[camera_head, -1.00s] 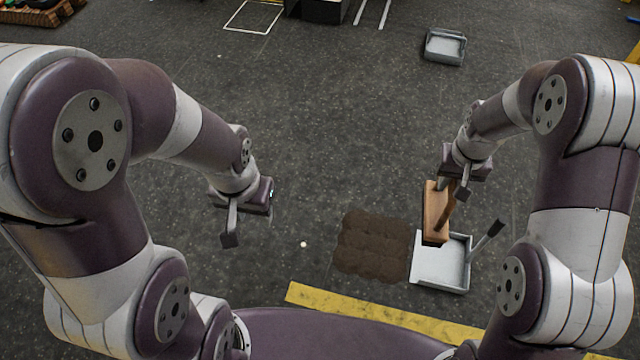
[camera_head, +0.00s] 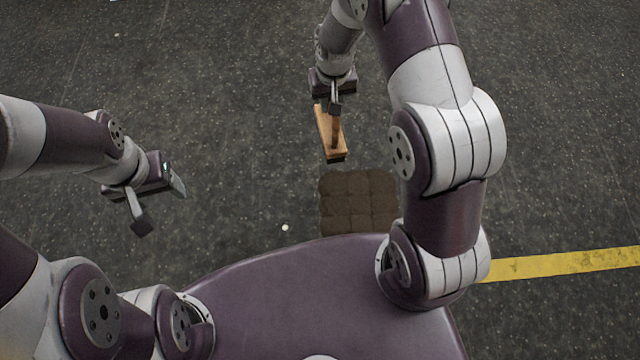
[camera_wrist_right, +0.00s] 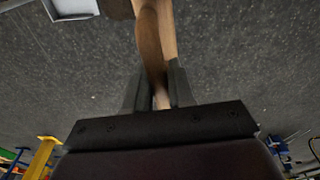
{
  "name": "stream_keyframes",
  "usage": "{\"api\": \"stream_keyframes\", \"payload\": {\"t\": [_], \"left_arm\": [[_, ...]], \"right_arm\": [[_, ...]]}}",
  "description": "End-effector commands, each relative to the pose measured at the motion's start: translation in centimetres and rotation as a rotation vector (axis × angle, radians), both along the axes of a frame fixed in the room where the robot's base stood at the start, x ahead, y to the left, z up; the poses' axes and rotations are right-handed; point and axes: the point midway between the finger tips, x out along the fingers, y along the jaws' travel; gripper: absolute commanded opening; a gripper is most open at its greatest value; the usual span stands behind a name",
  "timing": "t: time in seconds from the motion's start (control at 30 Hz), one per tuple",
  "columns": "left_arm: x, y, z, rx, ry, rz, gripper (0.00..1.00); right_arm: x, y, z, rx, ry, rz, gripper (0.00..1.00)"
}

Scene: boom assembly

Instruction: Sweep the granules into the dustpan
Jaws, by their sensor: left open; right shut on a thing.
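My right gripper (camera_head: 335,104) is shut on the handle of a wooden brush (camera_head: 329,145) and holds it just beyond the far edge of the granules. The brush handle also shows between the fingers in the right wrist view (camera_wrist_right: 153,45). The granules (camera_head: 358,202) are a dark brown square patch on the floor, in front of my base. My left gripper (camera_head: 158,204) is open and empty, to the left of the patch. The dustpan is not visible in the head view. A light grey pan (camera_wrist_right: 72,9) is partly visible at the top left of the right wrist view.
A yellow floor line (camera_head: 565,264) runs to the right of my base. A small white dot (camera_head: 284,228) lies on the floor left of the granules. The grey floor around the brush and left gripper is clear.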

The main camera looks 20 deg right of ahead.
Motion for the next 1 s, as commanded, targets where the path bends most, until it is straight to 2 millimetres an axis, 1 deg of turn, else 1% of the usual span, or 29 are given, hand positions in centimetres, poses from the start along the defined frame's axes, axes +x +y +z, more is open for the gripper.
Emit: {"api": "stream_keyframes", "payload": {"t": [0.03,0.07,0.1,0.17,0.2,0.27,0.3,0.37,0.4,0.5,0.6,0.7,0.87,1.0], "left_arm": [[0.0,0.0,-3.6,0.0,0.0,0.0,0.61],[0.0,0.0,-4.8,0.0,0.0,0.0,0.61],[0.0,0.0,-6.3,0.0,0.0,0.0,0.61],[0.0,0.0,-8.7,0.0,0.0,0.0,0.61],[0.0,0.0,-10.3,0.0,0.001,0.0,0.61],[0.0,0.0,-12.5,0.0,0.0,0.0,0.61],[0.0,0.0,-13.9,0.0,0.0,0.0,0.61],[-0.1,0.0,-15.8,0.0,0.0,0.0,0.61],[-0.1,0.0,-16.9,0.0,0.0,0.0,0.61],[0.0,0.0,-19.1,0.0,0.0,0.0,0.61],[0.0,0.0,-20.6,0.0,0.0,0.0,0.61],[0.0,0.0,-21.5,0.0,0.0,0.0,0.61],[0.0,0.0,-22.1,0.0,0.0,0.0,0.61],[0.0,0.0,-23.4,0.0,0.0,0.0,0.61]], "right_arm": [[0.0,0.2,-4.6,-0.002,0.003,-0.009,0.0],[0.0,0.3,-6.5,-0.002,0.003,-0.017,0.0],[0.1,0.4,-9.0,-0.002,0.002,-0.028,0.0],[0.0,0.7,-12.9,-0.002,0.003,-0.046,0.0],[0.0,0.8,-15.4,-0.002,0.001,-0.057,0.0],[-0.2,1.1,-19.1,-0.001,0.0,-0.076,0.0],[-0.3,1.2,-21.5,0.0,0.0,-0.086,0.0],[-0.5,1.5,-24.6,0.002,-0.001,-0.1,0.0],[-0.7,1.6,-26.6,0.003,-0.001,-0.11,0.0],[-1.1,1.9,-30.5,0.006,-0.003,-0.13,0.0],[-1.5,2.1,-33.2,0.01,-0.004,-0.146,0.0],[-1.8,2.2,-34.9,0.011,-0.004,-0.155,0.0],[-2.0,2.3,-36.0,0.013,-0.005,-0.161,0.0],[-2.0,2.3,-37.5,0.013,-0.004,-0.161,0.0]]}}
